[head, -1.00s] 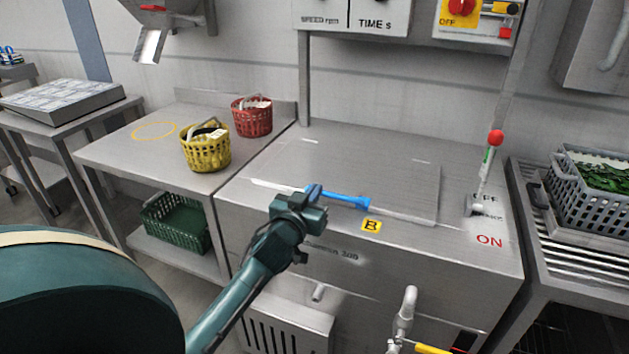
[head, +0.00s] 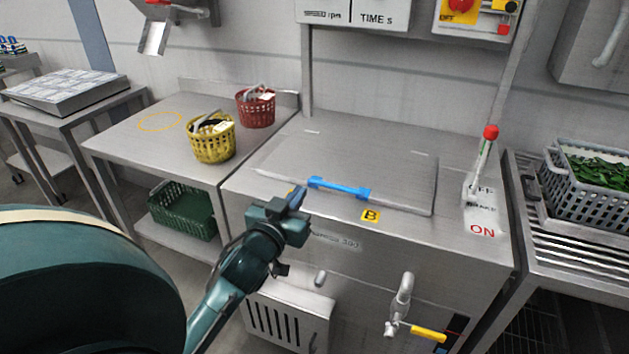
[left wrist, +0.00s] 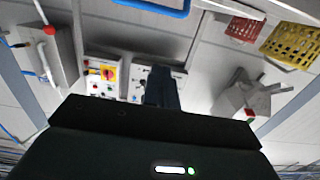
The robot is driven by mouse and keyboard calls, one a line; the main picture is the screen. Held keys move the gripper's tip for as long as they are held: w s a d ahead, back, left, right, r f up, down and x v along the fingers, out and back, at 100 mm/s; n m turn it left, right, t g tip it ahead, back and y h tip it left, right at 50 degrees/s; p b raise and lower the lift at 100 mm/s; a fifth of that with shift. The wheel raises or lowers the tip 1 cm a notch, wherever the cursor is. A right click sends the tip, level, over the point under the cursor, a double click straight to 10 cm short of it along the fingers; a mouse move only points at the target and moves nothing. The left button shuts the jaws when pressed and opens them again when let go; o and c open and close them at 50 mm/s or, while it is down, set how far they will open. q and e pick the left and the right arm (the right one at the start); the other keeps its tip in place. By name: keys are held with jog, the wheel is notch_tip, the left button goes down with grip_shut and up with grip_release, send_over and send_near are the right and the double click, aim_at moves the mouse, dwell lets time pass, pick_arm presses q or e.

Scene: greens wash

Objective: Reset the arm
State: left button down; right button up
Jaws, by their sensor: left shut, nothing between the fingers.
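My left gripper (head: 297,196) is in front of the steel washer, just left of and below the blue handle (head: 339,188) on its closed lid (head: 350,160). It is shut and empty, apart from the handle in the head view. The left wrist view shows the gripper (left wrist: 162,80) as a dark shape, with the blue handle (left wrist: 155,6) at the top edge. My right gripper is not in view.
A yellow basket (head: 212,142) and a red basket (head: 256,107) stand on the left table. A green crate (head: 182,212) sits on its lower shelf. A red-knobbed lever (head: 484,155) rises at the washer's right. A grey crate of greens (head: 590,195) stands on the right rack.

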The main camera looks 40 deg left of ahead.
pick_arm(q)
jog(key=shift+s, duration=0.15)
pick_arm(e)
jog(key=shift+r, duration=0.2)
